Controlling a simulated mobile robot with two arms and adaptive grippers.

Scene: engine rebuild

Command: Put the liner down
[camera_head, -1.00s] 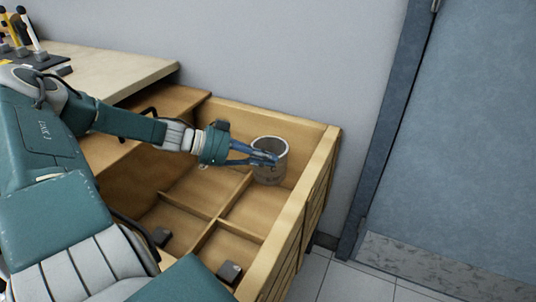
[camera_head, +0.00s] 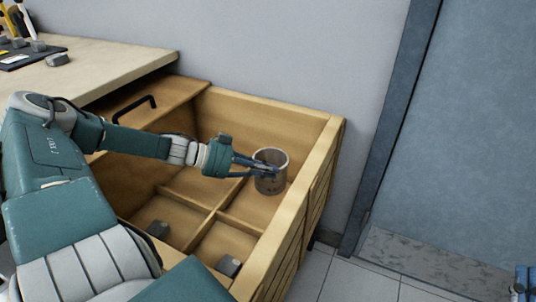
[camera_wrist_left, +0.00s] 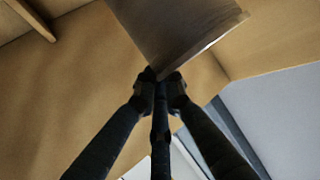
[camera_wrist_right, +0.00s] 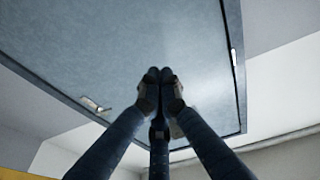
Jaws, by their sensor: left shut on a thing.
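The liner (camera_head: 271,183) is a grey, open-topped cylinder, roughly upright inside the wooden drawer, over its right-hand part near the right wall. I cannot tell whether its bottom touches the drawer floor. My left gripper (camera_head: 272,171) reaches in from the left and is shut on the liner's wall at the rim. In the left wrist view the fingertips (camera_wrist_left: 160,77) pinch the edge of the liner (camera_wrist_left: 185,30). My right gripper (camera_wrist_right: 159,75) is shut and empty, facing a blue-grey door. A small blue piece of it shows at the lower right corner of the head view.
The wooden drawer (camera_head: 290,108) has low dividers (camera_head: 205,226) making several compartments. A worktop (camera_head: 110,62) stands to the left. The door (camera_head: 470,130) and tiled floor are to the right.

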